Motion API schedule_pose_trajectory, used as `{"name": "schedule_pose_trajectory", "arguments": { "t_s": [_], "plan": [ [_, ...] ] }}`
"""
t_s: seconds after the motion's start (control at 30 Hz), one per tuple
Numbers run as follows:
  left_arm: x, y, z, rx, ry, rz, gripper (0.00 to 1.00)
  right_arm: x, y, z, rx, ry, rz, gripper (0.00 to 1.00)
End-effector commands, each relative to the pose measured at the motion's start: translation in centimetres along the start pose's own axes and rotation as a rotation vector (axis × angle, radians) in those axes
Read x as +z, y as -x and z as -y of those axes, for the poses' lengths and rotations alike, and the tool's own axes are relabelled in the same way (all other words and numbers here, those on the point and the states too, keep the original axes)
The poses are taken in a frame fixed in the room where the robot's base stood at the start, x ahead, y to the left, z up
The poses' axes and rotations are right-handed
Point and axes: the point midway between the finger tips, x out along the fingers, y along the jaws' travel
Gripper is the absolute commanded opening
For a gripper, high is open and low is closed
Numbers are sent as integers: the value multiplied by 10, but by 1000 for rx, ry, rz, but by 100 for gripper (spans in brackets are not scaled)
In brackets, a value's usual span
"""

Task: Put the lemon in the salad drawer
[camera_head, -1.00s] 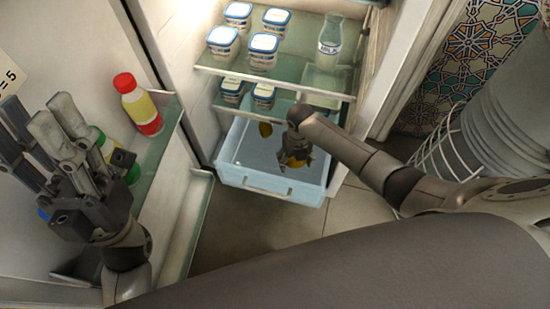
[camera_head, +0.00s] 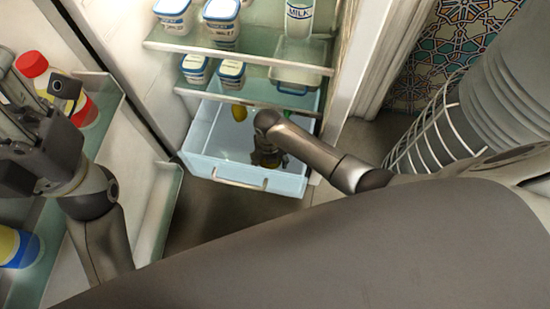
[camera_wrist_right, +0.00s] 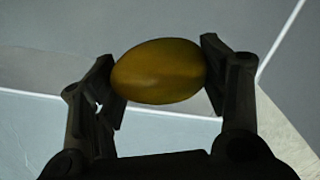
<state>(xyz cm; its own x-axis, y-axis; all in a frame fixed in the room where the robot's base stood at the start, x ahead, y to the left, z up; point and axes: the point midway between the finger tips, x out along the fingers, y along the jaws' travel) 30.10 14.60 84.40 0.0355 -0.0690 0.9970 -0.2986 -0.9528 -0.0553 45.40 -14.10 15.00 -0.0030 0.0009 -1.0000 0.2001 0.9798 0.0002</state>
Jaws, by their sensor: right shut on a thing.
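The lemon (camera_wrist_right: 160,71) shows in the right wrist view, held between the two fingers of my right gripper (camera_wrist_right: 158,80). In the head view my right gripper (camera_head: 266,158) is inside the opening of the pale blue salad drawer (camera_head: 243,173), and the arm mostly hides the lemon there. The drawer is pulled out at the bottom of the fridge. Another yellow fruit (camera_head: 239,112) is at the back of the drawer. My left gripper (camera_head: 22,110) is by the fridge door at the left, cut by the frame edge; its fingers are not clear.
Glass shelves (camera_head: 240,55) with white tubs (camera_head: 231,72) and a milk bottle (camera_head: 299,18) are above the drawer. A ribbed grey cylinder (camera_head: 500,100) stands at the right.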

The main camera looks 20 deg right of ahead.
Motion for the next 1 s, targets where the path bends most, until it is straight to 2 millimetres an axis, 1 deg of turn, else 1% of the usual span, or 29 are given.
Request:
{"name": "schedule_pose_trajectory", "arguments": {
  "t_s": [0.03,0.1,0.33,0.47,0.5,0.67,1.0],
  "plan": [
    [-1,1,0,4,-1,-10,40,-2,-5,-4,2,1,1,38],
    [-1,-2,0,6,-2,-16,40,-3,-6,-6,3,1,1,38],
    [-1,-3,0,6,-2,-15,40,-3,-5,-6,2,1,1,38],
    [-1,-2,-1,8,-2,-18,40,-3,-8,-5,1,1,1,38],
    [-1,-3,-1,9,-3,-21,40,-3,-9,-5,0,0,1,69],
    [-1,-4,-1,9,-3,-20,40,-3,-8,-5,1,0,1,89],
    [-1,-4,0,6,-3,-19,40,-3,-7,-5,1,1,1,89]
  ]
}}
